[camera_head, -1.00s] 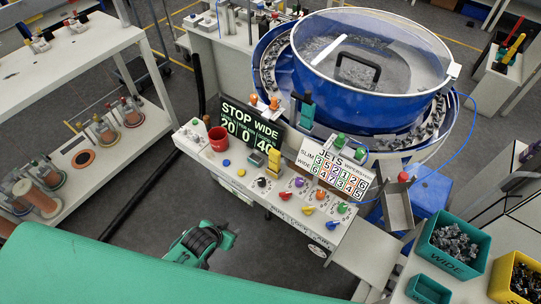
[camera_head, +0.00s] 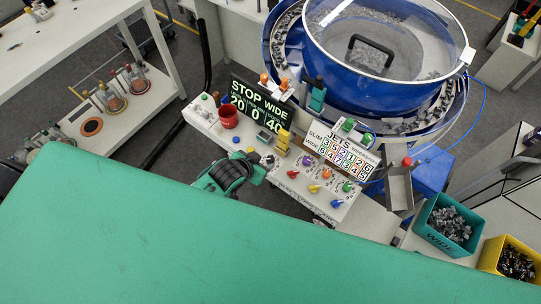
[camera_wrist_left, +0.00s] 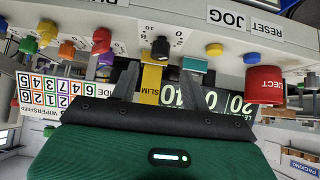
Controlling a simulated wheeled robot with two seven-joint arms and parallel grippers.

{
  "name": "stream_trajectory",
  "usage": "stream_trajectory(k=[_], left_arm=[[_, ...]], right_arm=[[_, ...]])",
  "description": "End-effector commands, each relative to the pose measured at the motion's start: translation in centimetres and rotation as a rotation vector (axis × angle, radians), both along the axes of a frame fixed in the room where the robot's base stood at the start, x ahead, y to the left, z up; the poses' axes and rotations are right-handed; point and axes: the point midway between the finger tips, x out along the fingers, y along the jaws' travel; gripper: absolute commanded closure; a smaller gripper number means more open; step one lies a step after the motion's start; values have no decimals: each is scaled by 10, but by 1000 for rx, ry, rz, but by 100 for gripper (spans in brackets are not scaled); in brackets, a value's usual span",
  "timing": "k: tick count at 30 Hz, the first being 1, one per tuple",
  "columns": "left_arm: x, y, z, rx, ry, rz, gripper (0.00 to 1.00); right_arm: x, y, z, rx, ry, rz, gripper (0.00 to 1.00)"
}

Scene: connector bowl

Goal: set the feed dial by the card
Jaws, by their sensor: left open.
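The feed dial looks to be the black knob (camera_wrist_left: 160,48) with a 0-to-10 scale in the left wrist view; in the head view it is partly hidden by my gripper. My left gripper (camera_head: 262,172) is open and empty at the panel's front edge. In the left wrist view its two fingers (camera_wrist_left: 155,80) point toward the black knob, one on either side, seemingly short of it. The white JETS card (camera_head: 342,150) stands behind the coloured knobs, with SLIM and WIDE rows of numbers. The dark display (camera_head: 256,107) reads STOP, WIDE, 20, 0, 40.
Purple (camera_head: 306,160), red (camera_head: 292,174) and other coloured knobs sit right of the dial. A red cup-like button (camera_head: 228,117) and a yellow block (camera_head: 283,140) stand on the panel. The blue bowl feeder (camera_head: 385,40) is behind. Connector bins (camera_head: 449,224) stand at right.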

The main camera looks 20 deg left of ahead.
Motion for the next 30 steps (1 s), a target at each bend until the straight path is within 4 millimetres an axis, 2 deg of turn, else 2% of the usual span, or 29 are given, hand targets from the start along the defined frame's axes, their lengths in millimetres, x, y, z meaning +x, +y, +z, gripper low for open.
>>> stream_trajectory(k=[12,19,28,30], left_arm=[[37,-14,-37,-1,-1,1,54],[45,-17,-47,-1,-1,1,54],[45,-17,-48,0,-1,0,54],[45,-17,-48,0,-1,0,65]], right_arm=[[0,8,16,9,0,-3,64],[0,9,18,11,-1,-3,64],[1,6,18,7,-1,-2,64],[1,5,18,4,-1,-2,64]])
